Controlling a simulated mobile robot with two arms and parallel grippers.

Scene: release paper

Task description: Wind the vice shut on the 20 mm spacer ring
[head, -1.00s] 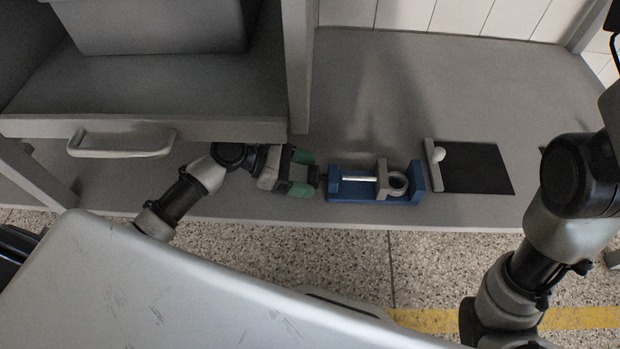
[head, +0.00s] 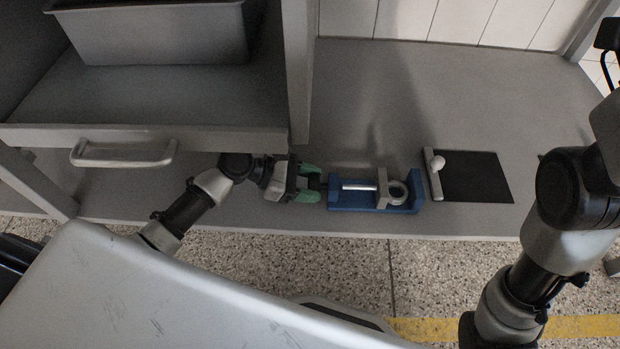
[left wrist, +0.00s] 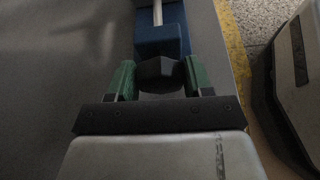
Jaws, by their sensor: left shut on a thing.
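The blue vice (head: 350,205) lies on the bench near its front edge, its steel screw (head: 358,187) running left to right. Its grey moving jaw (head: 382,186) stands close beside the pale spacer ring (head: 397,192), which sits between it and the blue end jaw (head: 417,188). I cannot tell whether the jaw touches the ring. My left gripper (head: 311,184), with green fingers, is shut on the black knob at the vice's left end. The knob (left wrist: 160,72) shows between both fingers in the left wrist view. My right arm shows at the right; its gripper is out of view.
A drawer with a handle (head: 122,153) and a grey bin (head: 160,35) are at the left. The bench behind the vice is clear.

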